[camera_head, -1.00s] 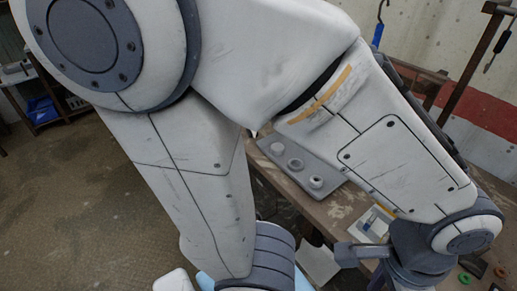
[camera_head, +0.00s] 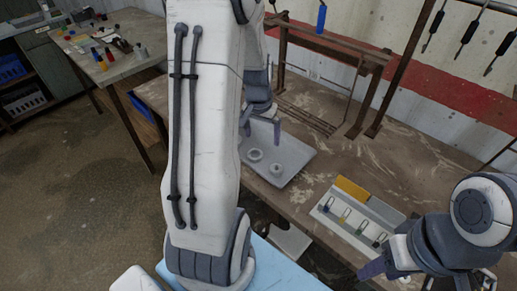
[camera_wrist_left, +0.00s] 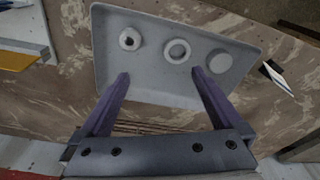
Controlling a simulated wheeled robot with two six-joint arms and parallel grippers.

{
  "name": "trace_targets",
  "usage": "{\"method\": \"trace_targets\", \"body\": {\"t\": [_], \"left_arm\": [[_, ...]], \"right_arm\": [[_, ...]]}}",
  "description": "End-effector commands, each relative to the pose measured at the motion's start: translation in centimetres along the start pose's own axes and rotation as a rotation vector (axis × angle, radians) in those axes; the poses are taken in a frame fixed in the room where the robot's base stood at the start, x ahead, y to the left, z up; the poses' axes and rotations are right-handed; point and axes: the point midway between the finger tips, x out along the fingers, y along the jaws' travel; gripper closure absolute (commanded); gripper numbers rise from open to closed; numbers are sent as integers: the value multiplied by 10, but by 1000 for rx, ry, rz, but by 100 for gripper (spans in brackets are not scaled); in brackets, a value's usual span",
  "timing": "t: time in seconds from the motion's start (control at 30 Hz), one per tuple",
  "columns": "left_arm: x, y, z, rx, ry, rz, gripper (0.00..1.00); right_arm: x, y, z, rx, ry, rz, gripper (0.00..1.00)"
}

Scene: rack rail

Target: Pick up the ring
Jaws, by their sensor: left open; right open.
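A pale ring (camera_wrist_left: 177,51) lies flat on a grey tray (camera_wrist_left: 160,20), in the middle of a row of three round pieces. A thicker piece with a small hole (camera_wrist_left: 130,39) is left of it, and a plain disc (camera_wrist_left: 219,61) is right of it. In the head view the ring (camera_head: 254,155) lies beside the holed piece (camera_head: 276,170); my left arm hides the disc. My left gripper (camera_wrist_left: 160,77) is open and empty, its fingertips over the tray and apart from the ring. My right gripper (camera_head: 383,270) is at the lower right, away from the tray.
A white holder with several hooks (camera_head: 350,222) and a yellow block (camera_head: 352,189) lie right of the tray. A brown wooden rack (camera_head: 335,42) stands behind. A blue-handled tool (camera_head: 321,17) hangs there. Bare worktop (camera_head: 330,165) lies between tray and holder.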

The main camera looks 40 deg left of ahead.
Motion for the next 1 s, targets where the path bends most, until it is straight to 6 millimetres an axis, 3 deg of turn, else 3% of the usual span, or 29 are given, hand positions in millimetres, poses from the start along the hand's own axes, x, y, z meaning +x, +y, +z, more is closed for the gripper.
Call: {"method": "trace_targets", "body": {"t": [0.03,0.17,0.4,0.67,1.0], "left_arm": [[2,-15,-1,-29,0,-6,0],[13,-31,-2,-58,2,-13,0],[49,-32,-2,-57,2,-14,0],[68,-32,-2,-57,2,-13,0],[110,-34,-3,-56,4,-14,0]], "right_arm": [[-2,0,0,0,0,0,50],[-4,0,0,0,0,0,50],[-7,0,0,0,0,0,50],[-11,-1,-1,0,0,0,50],[-18,-1,-1,0,0,0,50]]}}
